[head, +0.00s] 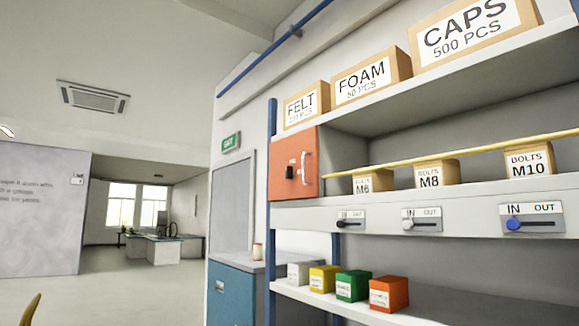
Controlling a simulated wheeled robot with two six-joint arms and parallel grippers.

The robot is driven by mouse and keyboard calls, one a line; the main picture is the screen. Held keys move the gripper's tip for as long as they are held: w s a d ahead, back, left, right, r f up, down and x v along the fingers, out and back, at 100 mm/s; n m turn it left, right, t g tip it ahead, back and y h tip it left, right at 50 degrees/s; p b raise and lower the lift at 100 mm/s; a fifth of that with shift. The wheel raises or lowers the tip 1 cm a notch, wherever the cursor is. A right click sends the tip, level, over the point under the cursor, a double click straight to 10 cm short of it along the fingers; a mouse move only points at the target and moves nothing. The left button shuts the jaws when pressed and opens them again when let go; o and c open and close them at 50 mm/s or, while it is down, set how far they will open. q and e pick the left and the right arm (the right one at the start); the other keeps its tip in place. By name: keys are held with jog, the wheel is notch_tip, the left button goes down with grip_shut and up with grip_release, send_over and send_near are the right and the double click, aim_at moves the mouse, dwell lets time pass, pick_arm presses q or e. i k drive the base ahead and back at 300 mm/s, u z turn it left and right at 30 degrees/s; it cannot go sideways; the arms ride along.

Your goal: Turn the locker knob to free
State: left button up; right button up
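The locker (279,145) is an orange box at the left end of the shelf unit, and its door looks shut. A small black knob (290,173) sits on its face, left of a pale vertical handle (304,168). Small marks near the knob are too small to read, so I cannot tell which setting it points to. Neither of my grippers is in view.
A yellow rail (480,148) runs along the shelf front, right of the locker. Below are several IN/OUT sliders (422,219) and small coloured boxes (353,286). A blue cabinet (232,293) stands lower left. Open floor (130,295) lies at left.

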aim_at(290, 172)
jog(key=i, duration=1.9)
jog(key=u, duration=0.6)
